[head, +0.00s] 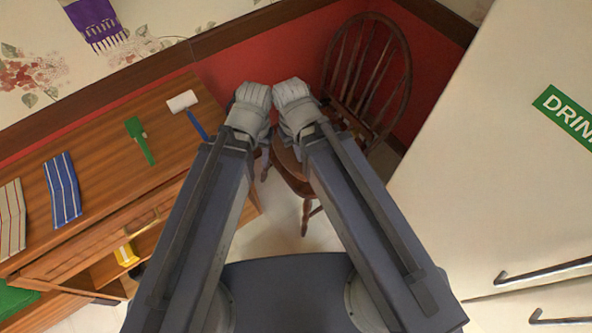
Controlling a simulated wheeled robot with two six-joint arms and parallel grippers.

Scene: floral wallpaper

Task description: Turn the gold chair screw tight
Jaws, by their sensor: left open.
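A dark wooden chair (403,82) with a rounded spindle back stands in the corner by the red wall. Its seat and a front leg (306,216) show partly between and below my forearms. I cannot make out the gold screw; my arms cover much of the chair. My left gripper (265,164) shows only as a small part below the left wrist, open, over or beside the chair seat; I cannot tell whether it touches. My right gripper is hidden behind its own wrist and arm.
A wooden cabinet (100,149) fills the left, its front open low down. On top lie a white-headed tool (183,101), a green brush-like tool (139,139) and striped cloths (62,190). A large white cabinet or fridge (500,180) with a green sign stands right.

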